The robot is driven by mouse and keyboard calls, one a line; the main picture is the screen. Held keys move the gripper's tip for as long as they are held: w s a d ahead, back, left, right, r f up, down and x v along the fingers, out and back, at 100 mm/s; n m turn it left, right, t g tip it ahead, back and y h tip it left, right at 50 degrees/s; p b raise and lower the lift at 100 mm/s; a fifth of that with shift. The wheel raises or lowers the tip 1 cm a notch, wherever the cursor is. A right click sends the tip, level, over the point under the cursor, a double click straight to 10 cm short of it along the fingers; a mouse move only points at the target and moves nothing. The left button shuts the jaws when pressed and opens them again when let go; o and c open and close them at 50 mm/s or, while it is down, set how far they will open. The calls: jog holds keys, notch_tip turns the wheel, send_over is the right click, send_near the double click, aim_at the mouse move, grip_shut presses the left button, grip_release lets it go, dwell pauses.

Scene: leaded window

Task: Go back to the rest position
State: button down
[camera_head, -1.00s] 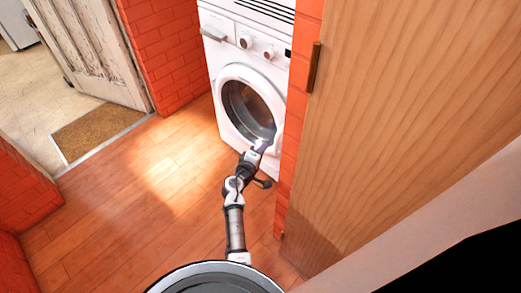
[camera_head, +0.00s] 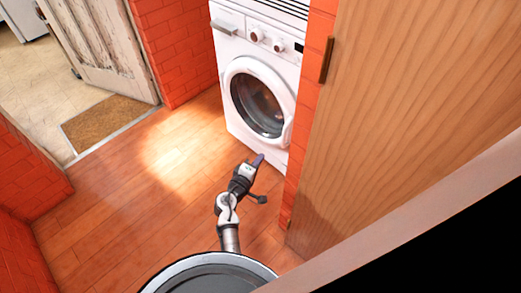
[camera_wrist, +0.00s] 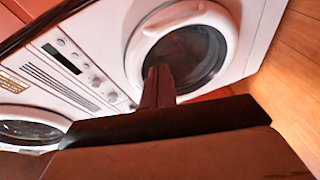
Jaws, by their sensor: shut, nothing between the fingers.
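My gripper (camera_head: 258,160) is in the head view, low in front of the white washing machine (camera_head: 233,108), with clear space between its tip and the machine's front. In the wrist view my gripper (camera_wrist: 158,75) shows its fingers together, with nothing held. The washer's round door (camera_head: 257,97) is closed as far as I can see. The wrist view shows the door (camera_wrist: 183,50) behind the fingertips, and the washer's control panel (camera_wrist: 75,65) to the left.
A wooden panel (camera_head: 420,90) with a dark handle stands close on the right. A brick wall (camera_head: 178,50) is left of the washer. A brown doormat (camera_head: 103,122) lies by a worn white door (camera_head: 98,45). The wooden floor (camera_head: 120,200) on the left is clear.

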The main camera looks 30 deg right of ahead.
jog(key=shift+s+a, duration=0.4)
jog(key=shift+s, duration=0.15)
jog(key=shift+r, duration=0.1)
